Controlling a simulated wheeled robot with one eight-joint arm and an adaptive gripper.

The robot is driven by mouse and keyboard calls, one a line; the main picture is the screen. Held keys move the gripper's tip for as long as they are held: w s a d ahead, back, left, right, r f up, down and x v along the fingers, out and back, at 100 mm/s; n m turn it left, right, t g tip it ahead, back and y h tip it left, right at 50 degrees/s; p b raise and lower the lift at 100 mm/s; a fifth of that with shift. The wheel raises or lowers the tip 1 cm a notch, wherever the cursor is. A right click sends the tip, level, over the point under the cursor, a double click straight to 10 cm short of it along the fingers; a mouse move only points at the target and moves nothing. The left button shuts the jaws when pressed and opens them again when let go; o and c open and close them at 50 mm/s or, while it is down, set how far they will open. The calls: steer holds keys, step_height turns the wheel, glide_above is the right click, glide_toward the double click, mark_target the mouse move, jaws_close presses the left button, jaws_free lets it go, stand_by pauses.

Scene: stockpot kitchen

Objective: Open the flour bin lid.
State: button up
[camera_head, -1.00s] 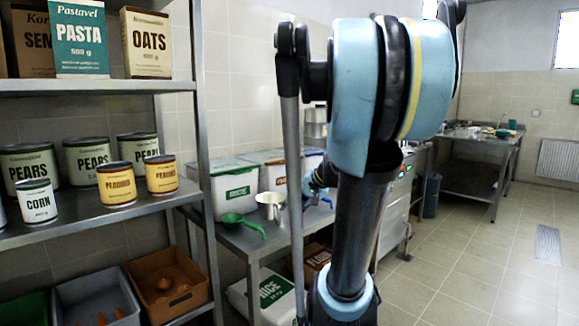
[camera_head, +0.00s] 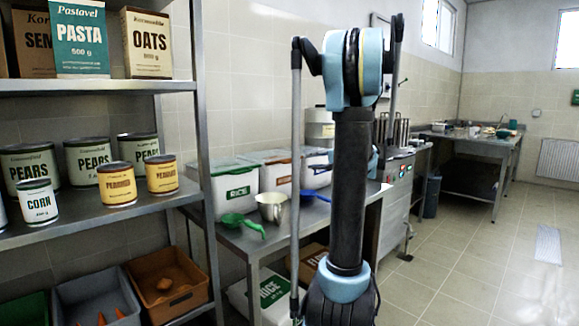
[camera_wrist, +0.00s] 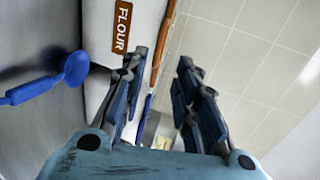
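The flour bin (camera_head: 268,178) is a white box with a brown-orange lid (camera_head: 268,157), on the metal table between two other bins. Its lid looks shut. In the wrist view the white bin front (camera_wrist: 105,20) shows sideways with its brown FLOUR label, and the lid's thin brown edge (camera_wrist: 168,35) runs beside it. My gripper (camera_wrist: 163,68) is open, with no object held. Its fingers are in front of the bin near the lid edge; I cannot tell whether they touch it. In the head view my arm hides the gripper.
A rice bin (camera_head: 237,188) with a green lid stands left of the flour bin. A shelf with cans and boxes stands left; open floor is right.

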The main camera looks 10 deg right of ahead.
mark_target(290, 162)
steer(key=x, duration=1.6)
steer(key=shift+w+a+f, duration=0.1)
steer(key=shift+w+a, duration=0.05)
jaws_close()
